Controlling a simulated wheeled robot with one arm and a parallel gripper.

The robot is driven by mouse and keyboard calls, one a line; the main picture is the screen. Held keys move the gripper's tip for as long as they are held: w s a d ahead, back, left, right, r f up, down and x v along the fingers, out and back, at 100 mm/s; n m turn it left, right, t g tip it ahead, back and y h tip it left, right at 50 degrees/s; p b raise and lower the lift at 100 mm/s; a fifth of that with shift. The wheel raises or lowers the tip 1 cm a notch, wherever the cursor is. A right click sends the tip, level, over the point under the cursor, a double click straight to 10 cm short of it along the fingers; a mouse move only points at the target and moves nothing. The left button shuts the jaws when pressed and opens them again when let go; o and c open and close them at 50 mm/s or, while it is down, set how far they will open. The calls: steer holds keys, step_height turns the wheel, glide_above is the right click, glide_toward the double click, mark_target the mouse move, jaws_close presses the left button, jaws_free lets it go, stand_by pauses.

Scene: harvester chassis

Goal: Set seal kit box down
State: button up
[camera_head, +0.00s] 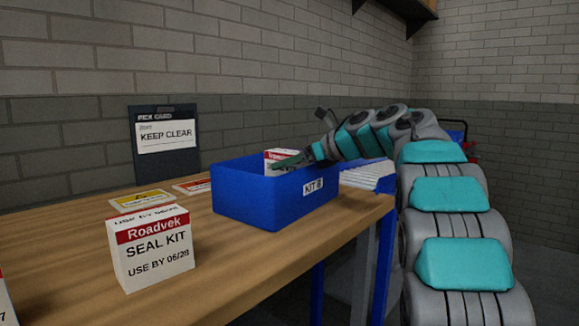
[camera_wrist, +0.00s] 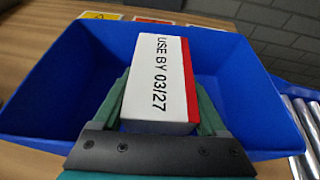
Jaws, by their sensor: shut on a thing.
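A white seal kit box (camera_wrist: 158,78) with a red band sits between my gripper's fingers in the wrist view, its label reading USE BY 03/27. My gripper (camera_wrist: 163,105) is shut on it, one green finger along each side. The box is over or inside a blue bin (camera_wrist: 60,105); I cannot tell whether it touches the bin floor. In the head view the held box (camera_head: 280,156) shows just above the rim of the blue bin (camera_head: 243,198), which is labelled KIT B. The bin's front wall hides its lower part.
Another box (camera_head: 150,250), marked Roadvek SEAL KIT, USE BY 06/28, stands on the wooden bench (camera_head: 215,285) left of the bin. A KEEP CLEAR board (camera_head: 165,140) leans at the wall. A yellow card (camera_head: 141,199) and a red one (camera_head: 192,187) lie behind. Rollers (camera_head: 368,176) are to the right.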

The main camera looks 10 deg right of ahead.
steer(key=shift+f, duration=0.25)
steer(key=shift+f+b, duration=0.4)
steer(key=shift+b, duration=0.05)
steer(key=shift+f+b, duration=0.3)
steer(key=o, duration=1.5)
steer(key=shift+a+r+p, duration=0.1)
steer(key=shift+r+p, duration=0.25)
steer(key=shift+p, duration=0.2)
steer(key=b+v, duration=0.1)
steer(key=v, duration=1.1)
steer(key=shift+r, duration=0.3)
steer(key=shift+s, duration=0.1)
